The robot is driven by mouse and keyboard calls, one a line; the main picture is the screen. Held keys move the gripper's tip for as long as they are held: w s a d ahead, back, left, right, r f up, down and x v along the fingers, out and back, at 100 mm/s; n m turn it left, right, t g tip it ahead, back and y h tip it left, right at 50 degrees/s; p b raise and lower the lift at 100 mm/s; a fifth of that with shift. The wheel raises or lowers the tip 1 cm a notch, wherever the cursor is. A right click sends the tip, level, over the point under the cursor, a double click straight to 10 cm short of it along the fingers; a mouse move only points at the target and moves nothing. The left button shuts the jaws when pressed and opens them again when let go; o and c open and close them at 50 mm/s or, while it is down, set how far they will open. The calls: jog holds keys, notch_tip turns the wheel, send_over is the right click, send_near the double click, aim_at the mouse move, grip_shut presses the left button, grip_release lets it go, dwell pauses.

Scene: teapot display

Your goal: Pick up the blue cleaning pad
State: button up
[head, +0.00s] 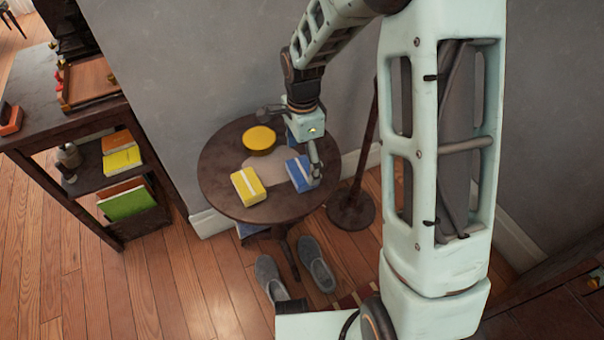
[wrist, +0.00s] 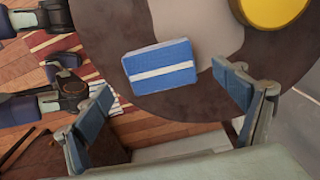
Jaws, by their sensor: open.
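The blue cleaning pad (head: 301,173) with a white stripe lies on the right part of a small round dark table (head: 222,195). In the wrist view the pad (wrist: 160,82) lies at upper centre, ahead of the fingertips. My gripper (wrist: 170,95) is open and empty, with its two fingers (wrist: 92,125) wide apart on either side of the pad's line. In the head view my gripper (head: 305,150) hangs over the table's right side, close to the pad. One finger partly covers the pad's right edge there. Contact with the pad does not show.
A yellow pad (head: 248,186) lies left of the blue one. A round yellow object (head: 259,139) stands behind. A dark stand (head: 351,209) rises right of the table. Grey shoes (head: 316,264) lie on the floor below. A wooden shelf (head: 110,155) is at the left.

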aim_at(302, 169)
notch_tip(302, 169, down, 4)
jog(key=shift+f+b, duration=0.15)
jog(key=shift+b, duration=0.4)
jog(key=shift+c, duration=0.3)
jog(key=c, duration=1.1)
jog(key=shift+c, duration=0.2)
jog(key=shift+w+r, duration=0.1)
jog(key=shift+r, duration=0.65)
jog(key=s+r+p, duration=0.1)
jog(key=r, duration=0.1)
jog(key=s+r+p, duration=0.1)
jog(key=s+r, duration=0.1)
jog(key=r, duration=0.1)
jog(key=s+r, duration=0.1)
jog(key=r, duration=0.1)
jog(key=shift+s+d+r+p, duration=0.25)
jog(key=shift+s+r+p, duration=0.1)
jog(key=shift+p, duration=0.05)
jog(key=s+d+r+p, duration=0.1)
jog(key=s+r, duration=0.3)
jog(key=s, duration=0.5)
jog(key=shift+s+d, duration=0.15)
